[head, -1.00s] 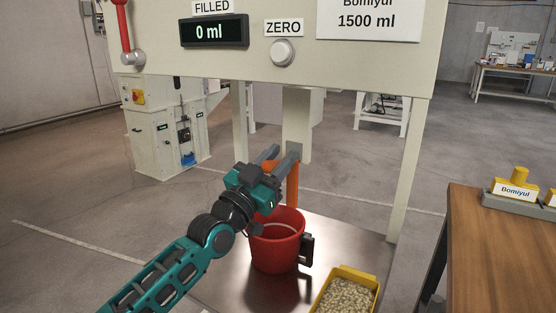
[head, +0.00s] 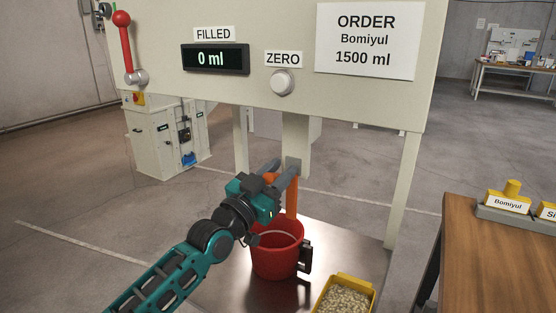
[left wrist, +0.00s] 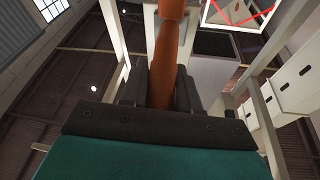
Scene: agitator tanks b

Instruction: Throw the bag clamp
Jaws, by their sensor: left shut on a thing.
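The bag clamp seems to be the orange lever (head: 291,200) under the pale column of the filling frame. My left gripper (head: 284,168) reaches it from the left, above the red bucket, and its grey fingers are shut on the lever. In the left wrist view the orange lever (left wrist: 168,50) runs up from between the dark fingers (left wrist: 161,90). The fingers hide part of the lever in the head view. My right gripper is not in view.
The red bucket (head: 275,260) stands on a metal plate. A yellow tray of pale pellets (head: 345,298) is beside it. The panel above carries a 0 ml display (head: 214,59), the ZERO button (head: 283,82) and a red lever (head: 126,50). A wooden table (head: 500,260) is at right.

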